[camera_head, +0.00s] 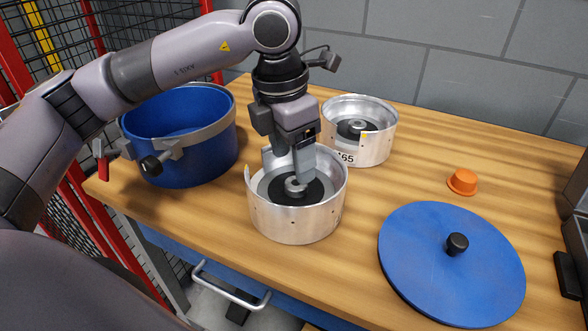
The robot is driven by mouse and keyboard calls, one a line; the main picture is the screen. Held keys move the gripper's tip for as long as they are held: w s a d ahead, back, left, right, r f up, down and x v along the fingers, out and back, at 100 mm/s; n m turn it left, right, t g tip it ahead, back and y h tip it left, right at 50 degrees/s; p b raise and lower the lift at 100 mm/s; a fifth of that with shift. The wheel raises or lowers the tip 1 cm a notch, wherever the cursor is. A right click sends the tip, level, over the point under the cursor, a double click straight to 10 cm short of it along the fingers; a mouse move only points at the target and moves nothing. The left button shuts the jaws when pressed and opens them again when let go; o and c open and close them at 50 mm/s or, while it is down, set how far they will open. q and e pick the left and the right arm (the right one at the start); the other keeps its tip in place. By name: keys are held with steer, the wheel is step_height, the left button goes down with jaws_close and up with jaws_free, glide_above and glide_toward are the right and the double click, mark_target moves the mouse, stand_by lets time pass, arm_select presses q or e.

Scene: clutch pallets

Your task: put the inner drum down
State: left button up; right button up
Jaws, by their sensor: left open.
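The near silver drum (298,222) stands upright on the wooden table. Inside it are a dark disc and a small metal hub (295,184); I cannot tell which of these parts is the inner drum. My left gripper (288,172) points down into this drum from above, its fingers open and close over the hub. The gripper hides part of the drum's far rim and inside. Whether a finger touches the hub is not clear. A second silver drum (372,148) with a similar dark disc and hub stands behind it to the right. My right gripper is not in view.
A blue tub (190,165) with a metal clamp band stands at the left. A blue round lid (420,265) with a black knob lies at the front right. An orange cap (462,181) is behind it. Dark grey equipment borders the right edge; a wall is behind.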

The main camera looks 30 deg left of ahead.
mark_target(287, 187)
arm_select(q)
step_height(287, 187, up, 8)
steer(key=shift+s+a+f, duration=0.25)
steer(key=shift+s, duration=0.15)
stand_by(0.3)
